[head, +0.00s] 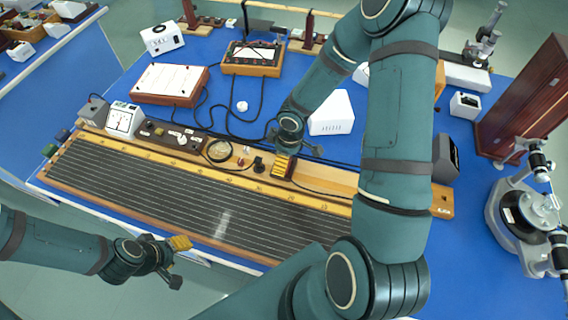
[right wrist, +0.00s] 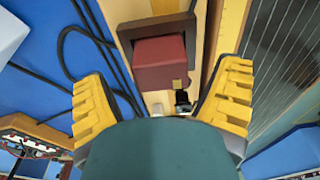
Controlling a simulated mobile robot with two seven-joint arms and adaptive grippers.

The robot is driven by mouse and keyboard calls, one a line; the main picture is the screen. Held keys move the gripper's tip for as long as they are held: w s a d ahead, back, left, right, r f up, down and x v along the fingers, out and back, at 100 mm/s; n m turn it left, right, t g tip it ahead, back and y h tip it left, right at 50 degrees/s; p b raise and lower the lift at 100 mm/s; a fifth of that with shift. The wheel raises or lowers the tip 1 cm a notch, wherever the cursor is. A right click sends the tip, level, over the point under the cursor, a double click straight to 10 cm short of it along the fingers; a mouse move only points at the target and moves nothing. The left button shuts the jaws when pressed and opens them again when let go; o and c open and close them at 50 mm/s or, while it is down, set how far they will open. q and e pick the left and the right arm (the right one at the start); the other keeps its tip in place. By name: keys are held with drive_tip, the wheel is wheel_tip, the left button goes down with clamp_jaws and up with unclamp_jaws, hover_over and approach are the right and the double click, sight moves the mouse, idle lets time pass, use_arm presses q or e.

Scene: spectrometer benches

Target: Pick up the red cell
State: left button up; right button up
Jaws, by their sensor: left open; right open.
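The red cell (right wrist: 160,64) is a dark red block in a dark bracket on a pale wooden strip, with a brass and a black terminal on its near end. In the right wrist view it lies ahead of and between the spread yellow fingers of my right gripper (right wrist: 163,98), which is open and empty. In the head view my right gripper (head: 285,167) is low over the back strip of the long wire board (head: 190,195); the cell cannot be made out there. My left gripper (head: 178,263) is open and empty, in front of the bench's near edge.
A white meter (head: 124,119) stands at the board's left end. A white box (head: 331,114) is behind my right gripper. Black cables (head: 228,122) lie across the blue bench top. A spectrometer (head: 528,210) and a dark red cabinet (head: 525,100) are at the right.

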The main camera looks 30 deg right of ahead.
drive_tip(key=shift+a+f, duration=0.1)
drive_tip(key=shift+f, duration=0.55)
drive_tip(key=c, duration=1.4)
drive_tip(key=shift+o, duration=0.2)
wheel_tip(320, 180, up, 10)
drive_tip(key=shift+r+p, duration=0.1)
drive_tip(key=shift+p, duration=1.15)
wheel_tip(320, 180, up, 3)
drive_tip(key=shift+p, duration=1.1)
